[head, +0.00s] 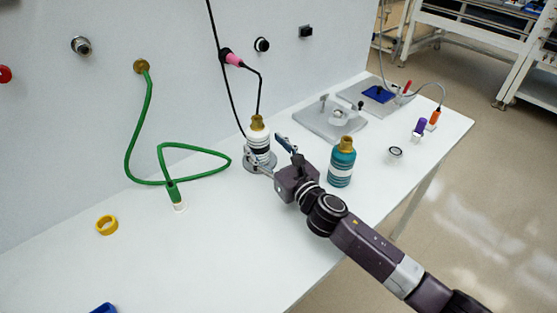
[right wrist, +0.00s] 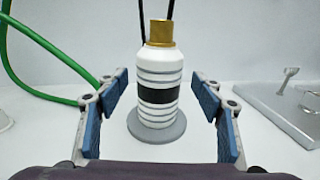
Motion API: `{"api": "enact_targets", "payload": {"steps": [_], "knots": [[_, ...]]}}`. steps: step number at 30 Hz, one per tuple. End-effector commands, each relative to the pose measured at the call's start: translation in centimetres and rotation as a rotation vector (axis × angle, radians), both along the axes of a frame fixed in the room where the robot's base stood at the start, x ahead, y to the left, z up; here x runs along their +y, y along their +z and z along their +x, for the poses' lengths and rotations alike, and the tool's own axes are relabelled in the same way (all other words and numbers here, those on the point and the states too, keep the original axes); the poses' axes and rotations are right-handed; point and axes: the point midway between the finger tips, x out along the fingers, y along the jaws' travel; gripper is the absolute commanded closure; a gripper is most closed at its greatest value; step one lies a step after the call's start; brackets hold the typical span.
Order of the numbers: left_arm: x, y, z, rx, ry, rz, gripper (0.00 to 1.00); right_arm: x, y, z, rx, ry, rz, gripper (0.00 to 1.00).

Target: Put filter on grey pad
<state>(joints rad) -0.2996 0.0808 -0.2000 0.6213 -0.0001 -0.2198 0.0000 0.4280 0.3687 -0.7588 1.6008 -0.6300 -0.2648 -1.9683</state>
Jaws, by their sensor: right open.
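A white canister with dark bands and a gold cap (head: 257,142), which looks like the filter, stands upright on a round grey pad (head: 249,167). In the right wrist view the canister (right wrist: 160,75) sits near the middle of the pad (right wrist: 157,138). My right gripper (head: 270,156) is open, with one blue-padded finger on each side of the canister. In the right wrist view there are clear gaps between the fingers (right wrist: 160,112) and the canister. A similar teal canister with a gold cap (head: 341,163) stands to the right. My left gripper is not in view.
A green hose (head: 150,183) lies at the left, near a yellow ring (head: 107,225). A black cable with a pink part (head: 234,59) hangs behind the canister. Grey fixture plates (head: 325,125), a small jar (head: 394,155) and a purple-topped item (head: 419,128) are at the right. The front-left table is mostly clear.

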Motion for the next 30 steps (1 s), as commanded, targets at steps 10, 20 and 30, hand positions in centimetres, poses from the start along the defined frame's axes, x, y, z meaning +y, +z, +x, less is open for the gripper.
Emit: {"api": "enact_targets", "payload": {"steps": [10, 20, 30], "knots": [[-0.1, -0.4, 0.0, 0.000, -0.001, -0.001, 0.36, -2.8, -0.2, -5.6, 0.002, 0.001, -0.001, 0.39], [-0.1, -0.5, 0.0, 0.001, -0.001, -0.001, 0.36, -3.5, 0.0, -7.0, 0.000, 0.002, 0.001, 0.39], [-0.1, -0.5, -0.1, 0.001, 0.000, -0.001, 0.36, -3.5, 0.0, -7.0, 0.000, 0.001, 0.001, 0.39]]}}
